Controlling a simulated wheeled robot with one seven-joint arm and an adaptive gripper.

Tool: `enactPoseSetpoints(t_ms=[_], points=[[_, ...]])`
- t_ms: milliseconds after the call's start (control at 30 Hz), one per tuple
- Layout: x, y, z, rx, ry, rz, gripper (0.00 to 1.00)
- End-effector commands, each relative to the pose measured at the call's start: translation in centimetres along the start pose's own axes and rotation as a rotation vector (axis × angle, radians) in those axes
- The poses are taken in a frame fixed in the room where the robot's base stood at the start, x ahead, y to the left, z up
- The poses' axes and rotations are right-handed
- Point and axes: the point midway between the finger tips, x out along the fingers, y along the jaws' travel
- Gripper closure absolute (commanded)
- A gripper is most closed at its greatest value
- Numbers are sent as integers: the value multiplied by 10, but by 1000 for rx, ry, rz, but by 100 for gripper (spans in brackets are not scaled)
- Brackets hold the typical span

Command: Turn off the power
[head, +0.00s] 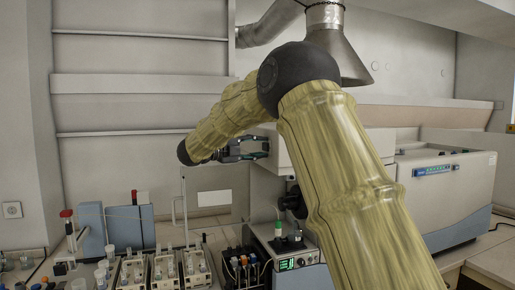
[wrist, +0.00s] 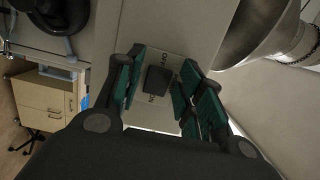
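A dark square power switch (wrist: 157,81) sits on a pale labelled panel (wrist: 172,30) in the wrist view. Small printed lettering shows beside the switch, partly hidden by the fingers. My gripper (wrist: 160,76) is open, with its green-padded fingers on either side of the switch in the picture and nothing held. I cannot tell whether a finger touches the panel. In the head view my gripper (head: 259,148) is at the left side of the white instrument (head: 284,150); the switch is hidden there.
A metal exhaust hood (head: 338,50) hangs above the instrument. Racks with vials (head: 165,270) and a grey-blue unit (head: 130,226) stand on the bench at left. A small box with a green display (head: 290,263) stands below my arm. A larger instrument (head: 445,190) is at right.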

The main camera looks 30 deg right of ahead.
Motion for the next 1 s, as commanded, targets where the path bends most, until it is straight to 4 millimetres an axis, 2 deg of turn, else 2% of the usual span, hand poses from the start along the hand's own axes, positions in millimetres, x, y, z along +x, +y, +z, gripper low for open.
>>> enactPoseSetpoints(t_ms=[33,167,600,933,967,1000], points=[[0,0,0,0,0,0,77],[0,0,0,0,0,0,99],[1,1,3,1,101,-1,99],[1,0,3,0,110,1,99],[1,0,3,0,110,1,72],[1,0,3,0,110,1,64]])
